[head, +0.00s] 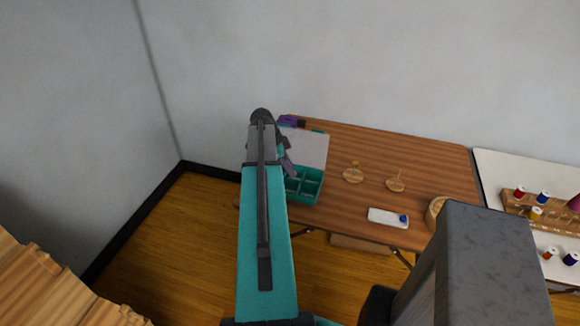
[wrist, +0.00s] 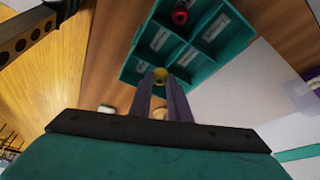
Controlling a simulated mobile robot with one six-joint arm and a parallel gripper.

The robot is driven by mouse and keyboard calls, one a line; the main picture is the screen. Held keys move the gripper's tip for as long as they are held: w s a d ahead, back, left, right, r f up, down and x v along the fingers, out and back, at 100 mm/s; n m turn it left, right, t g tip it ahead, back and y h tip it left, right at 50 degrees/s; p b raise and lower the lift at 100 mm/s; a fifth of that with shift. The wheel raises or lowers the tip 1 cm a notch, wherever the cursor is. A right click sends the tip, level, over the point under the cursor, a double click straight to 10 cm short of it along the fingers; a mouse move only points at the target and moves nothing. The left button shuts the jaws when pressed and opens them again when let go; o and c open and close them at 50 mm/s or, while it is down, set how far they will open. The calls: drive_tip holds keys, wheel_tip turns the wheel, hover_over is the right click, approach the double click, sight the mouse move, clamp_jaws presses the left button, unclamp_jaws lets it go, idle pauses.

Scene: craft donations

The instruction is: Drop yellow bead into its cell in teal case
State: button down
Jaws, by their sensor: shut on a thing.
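My gripper (wrist: 160,84) is shut on the yellow bead (wrist: 160,75), which shows between the fingertips in the wrist view. The teal case (wrist: 209,69) is open beneath it, divided into several cells, some with pale labels. The bead appears over the near edge of the case; its height above it is hard to tell. A red bead (wrist: 180,16) lies in another cell. In the head view the case (head: 319,186) stands at the table's left end with its pale lid (head: 309,147) raised behind. My arm hides part of the case and the bead there.
A purple object (head: 290,121) lies behind the lid. Two round wooden stands (head: 353,176) with pegs are right of the case. A white tray (head: 380,215) with a blue item and a wooden bowl (head: 433,213) sit nearer the front. A white table with spools stands right.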

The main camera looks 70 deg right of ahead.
drive_tip(key=shift+f+b, duration=0.5)
drive_tip(key=shift+f, duration=1.5)
drive_tip(key=c, duration=1.6)
unclamp_jaws()
drive_tip(key=shift+r, duration=0.15)
drive_tip(key=shift+b+v, duration=1.75)
drive_tip(key=shift+v, duration=5)
drive_tip(key=shift+w+a, duration=0.1)
